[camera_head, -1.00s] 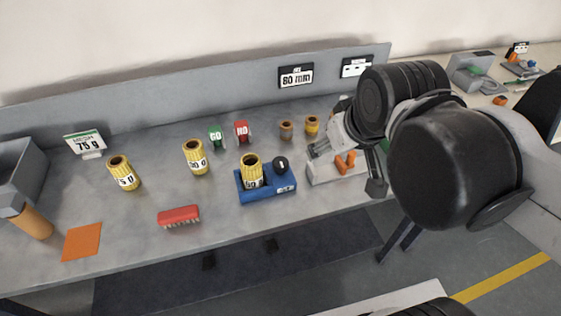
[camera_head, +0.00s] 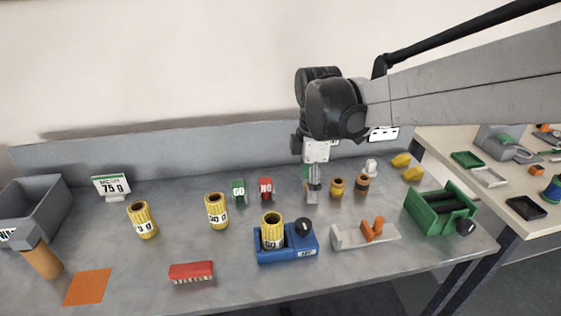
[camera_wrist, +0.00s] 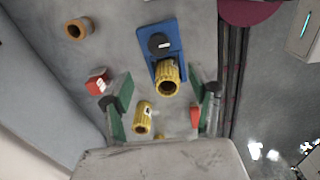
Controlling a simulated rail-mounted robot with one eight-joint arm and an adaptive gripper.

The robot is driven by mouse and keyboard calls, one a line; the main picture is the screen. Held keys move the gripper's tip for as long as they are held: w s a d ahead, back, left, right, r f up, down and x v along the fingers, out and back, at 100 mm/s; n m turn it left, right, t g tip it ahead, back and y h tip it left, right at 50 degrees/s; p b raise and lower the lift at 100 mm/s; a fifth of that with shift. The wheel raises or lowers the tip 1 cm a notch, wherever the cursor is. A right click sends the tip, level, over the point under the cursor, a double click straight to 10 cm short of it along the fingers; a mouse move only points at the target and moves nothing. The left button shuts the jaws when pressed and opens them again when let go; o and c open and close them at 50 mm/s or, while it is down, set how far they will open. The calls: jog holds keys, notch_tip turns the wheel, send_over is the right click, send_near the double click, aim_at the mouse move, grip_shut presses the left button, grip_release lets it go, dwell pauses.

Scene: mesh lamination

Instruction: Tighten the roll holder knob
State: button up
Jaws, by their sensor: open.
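The roll holder is a blue block (camera_head: 288,254) on the bench with a black knob (camera_head: 304,228) at its right. A yellow ribbed roll (camera_head: 272,231) stands upright in it, left of the knob. In the wrist view the blue holder (camera_wrist: 148,36) is at upper middle, with the knob (camera_wrist: 159,43) and roll (camera_wrist: 168,76) visible. My gripper (camera_head: 313,194) points down over the back of the bench, behind and slightly right of the knob, not touching it. In the wrist view my gripper (camera_wrist: 158,108) has its green-padded fingers apart with nothing held.
Yellow rolls (camera_head: 217,211) (camera_head: 142,220) stand left of the holder. Green (camera_head: 238,191) and red (camera_head: 265,189) blocks stand behind. Small rolls (camera_head: 337,187) are close right of my gripper. A white tray with orange parts (camera_head: 350,238) and a green device (camera_head: 425,213) are at right.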

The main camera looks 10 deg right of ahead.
aim_at(304, 223)
jog(key=shift+n, duration=0.5)
jog(key=f, duration=0.5)
jog(key=f+b, duration=0.1)
jog(key=f, duration=0.8)
jog(key=shift+w+a+f+b, duration=0.25)
jog(key=shift+w+f+b, duration=0.05)
jog(key=shift+w, duration=0.05)
jog(key=shift+c, duration=0.2)
jog(key=c, duration=1.1)
